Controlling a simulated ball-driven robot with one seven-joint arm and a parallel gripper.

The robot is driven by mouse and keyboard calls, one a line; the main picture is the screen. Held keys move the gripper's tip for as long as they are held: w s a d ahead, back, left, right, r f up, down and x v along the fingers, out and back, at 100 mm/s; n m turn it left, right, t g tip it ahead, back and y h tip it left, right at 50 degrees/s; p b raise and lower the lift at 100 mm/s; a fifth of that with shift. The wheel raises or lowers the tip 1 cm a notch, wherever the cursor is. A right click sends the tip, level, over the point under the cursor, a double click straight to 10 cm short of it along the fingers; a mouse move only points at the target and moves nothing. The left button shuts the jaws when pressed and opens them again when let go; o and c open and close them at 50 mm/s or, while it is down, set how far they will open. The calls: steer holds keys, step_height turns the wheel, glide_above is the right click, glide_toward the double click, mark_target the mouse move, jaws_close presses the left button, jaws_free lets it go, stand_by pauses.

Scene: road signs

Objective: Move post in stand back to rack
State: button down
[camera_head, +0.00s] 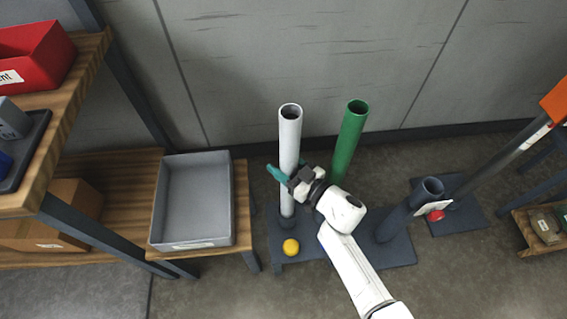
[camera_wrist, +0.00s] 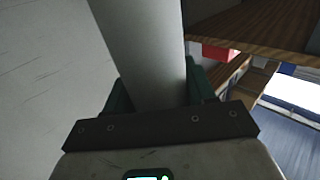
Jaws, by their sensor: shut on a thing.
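A tall pale grey post (camera_head: 289,150) stands upright at the left end of a dark rack base (camera_head: 400,251). Its foot meets a dark round socket there; how deep it sits I cannot tell. My gripper (camera_head: 284,174), with teal fingers, is shut on this post around its middle. In the wrist view the post (camera_wrist: 145,50) runs up between the fingers. A green post (camera_head: 349,140) stands behind and to the right, its foot hidden by my arm. A dark, open-topped tube (camera_head: 405,215) rises at the rack's right end. A separate dark stand (camera_head: 468,219) bears a metal pole (camera_head: 500,160) with an orange top.
A grey tray (camera_head: 160,215) sits on a low wooden table at left. Wooden shelving (camera_head: 70,100) stands further left, with a red bin (camera_head: 35,55). The wall is close behind.

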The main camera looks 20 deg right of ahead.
steer(key=shift+f, duration=0.1)
steer(key=c, duration=0.6)
jaws_free()
steer(key=o, duration=0.3)
steer(key=shift+f, duration=0.15)
steer(key=p+v, duration=0.1)
steer(key=v, duration=0.9)
steer(key=shift+s+d, duration=0.15)
steer(key=shift+s, duration=0.25)
